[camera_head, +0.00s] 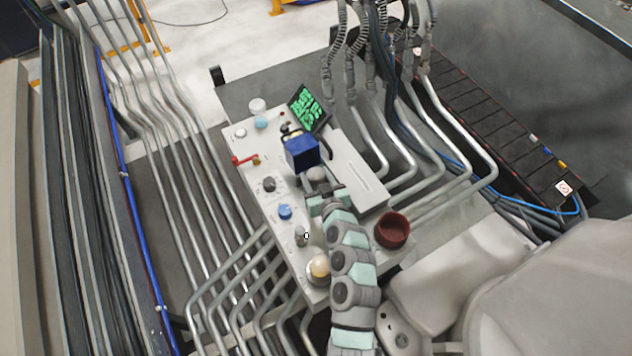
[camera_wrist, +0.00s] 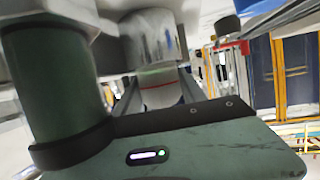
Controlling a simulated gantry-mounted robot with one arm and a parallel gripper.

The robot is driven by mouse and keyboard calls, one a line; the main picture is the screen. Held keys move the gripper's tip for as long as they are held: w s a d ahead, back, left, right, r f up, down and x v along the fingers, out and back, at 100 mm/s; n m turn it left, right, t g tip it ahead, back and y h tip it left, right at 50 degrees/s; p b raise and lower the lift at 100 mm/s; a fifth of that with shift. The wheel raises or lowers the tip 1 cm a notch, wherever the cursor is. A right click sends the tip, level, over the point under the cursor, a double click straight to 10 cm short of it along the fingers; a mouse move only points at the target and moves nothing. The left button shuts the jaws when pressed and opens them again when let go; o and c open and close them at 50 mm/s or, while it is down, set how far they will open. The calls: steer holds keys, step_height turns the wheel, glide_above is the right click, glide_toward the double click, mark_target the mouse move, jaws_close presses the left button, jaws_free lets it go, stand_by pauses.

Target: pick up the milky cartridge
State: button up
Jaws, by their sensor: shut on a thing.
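In the wrist view, a pale, whitish cylinder (camera_wrist: 150,42), which looks like the milky cartridge, stands between the fingers of my gripper (camera_wrist: 160,88). My gripper is shut on it. The far ends of the fingers are partly hidden behind the dark green gripper body. In the head view, my arm reaches up over the light grey panel (camera_head: 350,165), and its end is by the blue box-shaped part near the panel's upper middle. The held cylinder cannot be made out there.
Metal pipes run along both sides. Cables hang at the top right.

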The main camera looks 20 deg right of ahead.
steer(key=shift+c, duration=1.4)
